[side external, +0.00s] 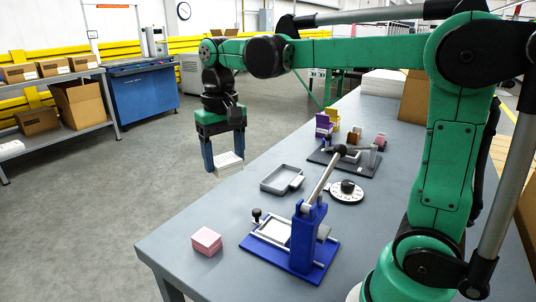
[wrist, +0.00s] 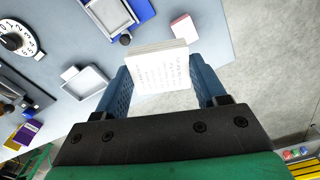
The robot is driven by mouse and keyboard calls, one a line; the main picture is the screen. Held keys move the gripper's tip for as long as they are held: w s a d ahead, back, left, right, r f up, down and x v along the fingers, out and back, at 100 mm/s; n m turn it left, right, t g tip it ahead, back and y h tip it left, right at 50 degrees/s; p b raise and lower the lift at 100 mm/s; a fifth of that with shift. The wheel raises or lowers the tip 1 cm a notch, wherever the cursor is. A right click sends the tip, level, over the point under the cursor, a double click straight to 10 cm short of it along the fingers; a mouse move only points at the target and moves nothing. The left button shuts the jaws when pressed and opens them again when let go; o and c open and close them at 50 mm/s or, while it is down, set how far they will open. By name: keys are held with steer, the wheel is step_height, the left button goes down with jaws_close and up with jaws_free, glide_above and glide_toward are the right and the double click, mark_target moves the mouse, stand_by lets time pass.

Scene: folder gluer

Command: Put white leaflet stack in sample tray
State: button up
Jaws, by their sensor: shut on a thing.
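The white leaflet stack (side external: 228,161) is held between the two blue fingers of my gripper (side external: 225,158). The stack also shows in the wrist view (wrist: 160,70), with printed lines on its face, and my gripper (wrist: 160,88) is shut on it from both sides. In the side view the stack hangs near the table's left edge, left of the sample tray. The sample tray (side external: 264,187), grey, shallow and with a small side tab, lies on the table; its floor looks empty. It also shows in the wrist view (wrist: 68,92), left of my gripper.
A pink stack (side external: 206,241) sits near the table's front corner. A blue press with a lever (side external: 308,235) and a round dial (side external: 347,197) stand right of the tray. Purple and yellow holders (side external: 324,124) are farther back. The bare table (side external: 225,205) between tray and pink stack is clear.

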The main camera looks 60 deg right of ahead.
steer(key=a+n, duration=0.1)
steer(key=w+a+f+n, duration=0.1)
steer(key=n, duration=0.1)
steer(key=shift+a, duration=0.1)
steer(key=w+d+f+m, duration=0.1)
steer(key=w+d+m, duration=0.1)
steer(key=d+m, duration=0.35)
steer(key=w+d+f+m, duration=0.2)
steer(key=w+d+m, duration=0.1)
steer(key=d, duration=0.6)
steer(key=s+d+f+m, duration=0.1)
steer(key=d+f+m, duration=0.1)
steer(key=d, duration=0.2)
steer(key=s+d+f+m, duration=0.1)
steer(key=d+f+m, duration=0.2)
steer(key=d, duration=0.2)
steer(key=s+d+f+m, duration=0.1)
steer(key=d+f+m, duration=0.1)
steer(key=d, duration=0.3)
steer(key=shift+d+f+m, duration=0.1)
steer(key=shift+f+m, duration=0.3)
steer(key=shift+m, duration=0.35)
steer(key=shift+f, duration=2.1)
steer(key=shift+f, duration=0.3)
steer(key=shift+f, duration=0.25)
steer(key=o, duration=1.2)
steer(key=shift+s, duration=0.1)
